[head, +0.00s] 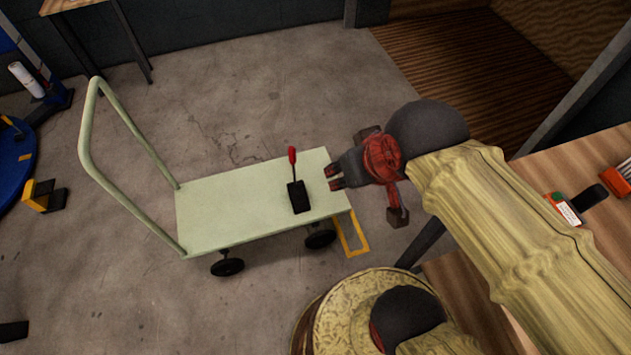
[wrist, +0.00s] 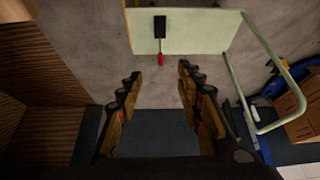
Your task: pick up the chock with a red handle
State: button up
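The chock is a black block (head: 298,197) with a thin upright stick ending in a red handle (head: 292,155). It stands on the right part of the pale green cart's deck (head: 225,205). In the wrist view the black block (wrist: 160,26) and its red handle (wrist: 160,58) show on the deck, beyond my fingertips. My gripper (head: 334,178) is to the right of the chock in the head view, apart from it. In the wrist view my gripper (wrist: 156,75) has its fingers spread wide with nothing between them.
The cart's tall push handle (head: 88,130) rises at its left end. A yellow frame (head: 352,235) is beside the cart's right end. A wooden table (head: 575,170) at the right bears small red and dark items. Grey floor lies open behind the cart.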

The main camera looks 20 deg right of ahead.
aim_at(297, 191)
jog(key=i+j+u, duration=0.2)
jog(key=i, duration=0.2)
jog(key=i+j+u, duration=0.2)
jog(key=i, duration=0.25)
